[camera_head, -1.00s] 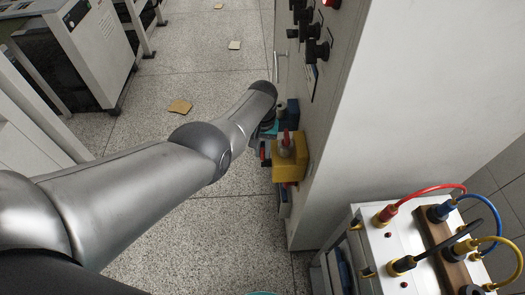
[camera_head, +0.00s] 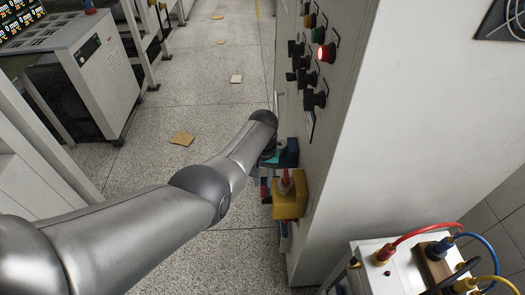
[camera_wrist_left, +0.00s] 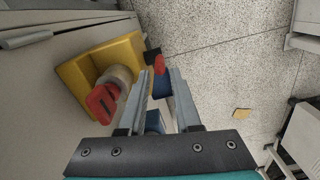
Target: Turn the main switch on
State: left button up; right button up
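The main switch appears to be the yellow housing (camera_head: 288,203) with a red handle (camera_head: 285,182) on the cabinet's front face. In the left wrist view the yellow housing (camera_wrist_left: 80,72) is at the left, with a grey round hub and the red handle (camera_wrist_left: 103,102) beside my left finger. My left gripper (camera_wrist_left: 161,76) is open, its two fingers apart. A blue part with a red tip (camera_wrist_left: 160,65) shows in line with the gap, beyond the fingers; whether they touch it I cannot tell. In the head view my wrist mostly hides this gripper. My right gripper is not in view.
A box with coloured cables (camera_head: 375,250) is at the lower right.

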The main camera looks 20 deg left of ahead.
pick_arm(q)
notch_tip(320, 180, up, 11)
jog(key=p, duration=0.4)
jog(key=shift+f, duration=0.15)
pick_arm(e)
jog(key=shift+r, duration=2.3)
pick_arm(q)
jog(key=shift+f, duration=0.1)
